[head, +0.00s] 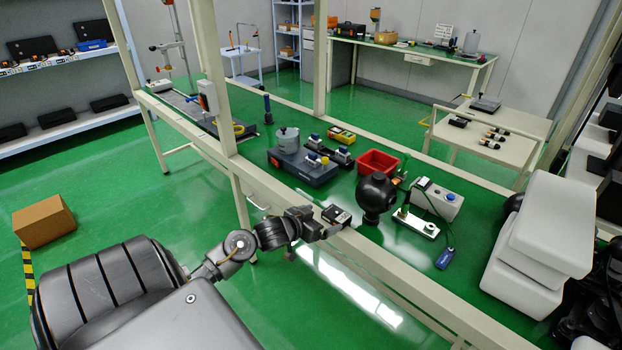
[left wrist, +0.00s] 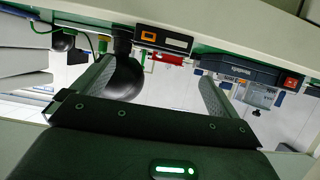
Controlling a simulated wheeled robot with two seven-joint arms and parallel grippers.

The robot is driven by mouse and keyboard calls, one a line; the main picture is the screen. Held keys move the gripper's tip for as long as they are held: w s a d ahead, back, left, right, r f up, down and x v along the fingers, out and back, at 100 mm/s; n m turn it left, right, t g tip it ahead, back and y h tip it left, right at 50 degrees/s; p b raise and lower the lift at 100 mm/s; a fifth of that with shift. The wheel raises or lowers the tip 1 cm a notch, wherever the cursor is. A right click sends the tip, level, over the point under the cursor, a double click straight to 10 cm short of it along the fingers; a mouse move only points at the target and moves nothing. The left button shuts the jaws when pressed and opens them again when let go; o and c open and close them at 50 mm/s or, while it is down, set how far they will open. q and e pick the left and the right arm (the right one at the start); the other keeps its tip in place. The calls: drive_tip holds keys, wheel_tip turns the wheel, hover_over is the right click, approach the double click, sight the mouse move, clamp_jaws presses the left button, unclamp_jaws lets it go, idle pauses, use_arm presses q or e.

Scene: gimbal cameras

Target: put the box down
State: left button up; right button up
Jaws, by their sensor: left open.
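A brown cardboard box (head: 43,221) sits at the left of the head view, apparently on the green floor, well away from my left gripper. My left gripper (head: 322,228) is at the front edge of the long bench, beside a small dark device with a light top (head: 337,215). In the left wrist view the two fingers of my left gripper (left wrist: 155,88) are spread wide with nothing held between them. The small device also shows there (left wrist: 163,39), beyond the fingertips. My right gripper is not in view.
The long bench (head: 275,185) carries a grey-blue unit (head: 305,168), a red bin (head: 378,162), a black sphere (head: 376,194) and a white device (head: 437,201). Its cream posts (head: 213,80) stand near my arm. Shelves (head: 75,120) stand at left.

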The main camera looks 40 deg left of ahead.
use_arm(q)
drive_tip(key=v, duration=0.4)
drive_tip(key=shift+s+r, duration=0.15)
drive_tip(key=shift+s, duration=0.2)
